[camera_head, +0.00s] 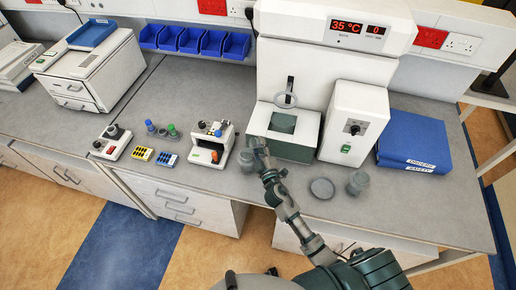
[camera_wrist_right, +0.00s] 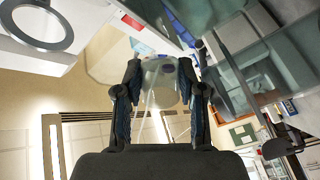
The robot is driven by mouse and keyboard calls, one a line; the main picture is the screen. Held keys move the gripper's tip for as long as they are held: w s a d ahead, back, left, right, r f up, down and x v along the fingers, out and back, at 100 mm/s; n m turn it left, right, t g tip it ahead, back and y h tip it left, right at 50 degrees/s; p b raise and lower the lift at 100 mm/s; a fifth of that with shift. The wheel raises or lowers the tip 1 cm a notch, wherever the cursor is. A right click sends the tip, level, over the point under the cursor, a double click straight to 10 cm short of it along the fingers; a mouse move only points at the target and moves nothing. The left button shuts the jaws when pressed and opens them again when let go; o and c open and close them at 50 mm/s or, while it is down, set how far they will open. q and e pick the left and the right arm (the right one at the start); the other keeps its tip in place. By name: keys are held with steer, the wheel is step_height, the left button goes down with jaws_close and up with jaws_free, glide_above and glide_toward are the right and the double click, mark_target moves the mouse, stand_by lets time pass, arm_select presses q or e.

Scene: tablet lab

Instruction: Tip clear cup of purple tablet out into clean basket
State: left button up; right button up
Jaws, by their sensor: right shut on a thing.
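My right gripper (camera_head: 257,147) is in front of the white bath machine, a little left of it. It is shut on a clear cup (camera_wrist_right: 158,98). In the right wrist view, a small purple tablet (camera_wrist_right: 168,69) shows in the cup between the two fingers. In the head view the cup is small and mostly hidden by the gripper, and I cannot tell its tilt. A ring-shaped holder (camera_head: 285,101) stands out over the bath (camera_head: 283,123); I cannot tell whether it is the clean basket. The ring also shows in the right wrist view (camera_wrist_right: 67,36). My left gripper is not in view.
A round grey dish (camera_head: 322,188) and a grey cup (camera_head: 358,183) stand right of my forearm. A white control box (camera_head: 354,122) and blue folders (camera_head: 413,140) are further right. Small racks and a white device (camera_head: 212,144) are on the left. Bare bench lies between.

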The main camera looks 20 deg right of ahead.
steer(key=n+b, duration=0.1)
steer(key=n, duration=0.2)
steer(key=shift+t, duration=0.4)
steer(key=n, duration=0.2)
steer(key=n+y, duration=0.1)
steer(key=n, duration=0.1)
steer(key=a+n, duration=0.1)
steer(key=n, duration=0.1)
steer(key=shift+a+r+t+y, duration=0.1)
steer(key=shift+r+t+y, duration=0.2)
steer(key=shift+t, duration=0.1)
steer(key=n, duration=0.1)
steer(key=n+y+b, duration=0.1)
steer(key=n, duration=0.1)
steer(key=shift+s+a, duration=0.15)
steer(key=shift+a, duration=0.1)
steer(key=n, duration=0.1)
steer(key=n+y, duration=0.1)
steer(key=n, duration=0.1)
steer(key=a+n, duration=0.1)
steer(key=shift+s+r+n+y, duration=0.1)
steer(key=shift+r+n+y, duration=0.2)
steer(key=shift+n, duration=0.1)
steer(key=n, duration=0.2)
steer(key=a+n+y, duration=0.1)
steer(key=n, duration=0.1)
steer(key=shift+s+a+n, duration=0.1)
steer(key=shift+n, duration=0.2)
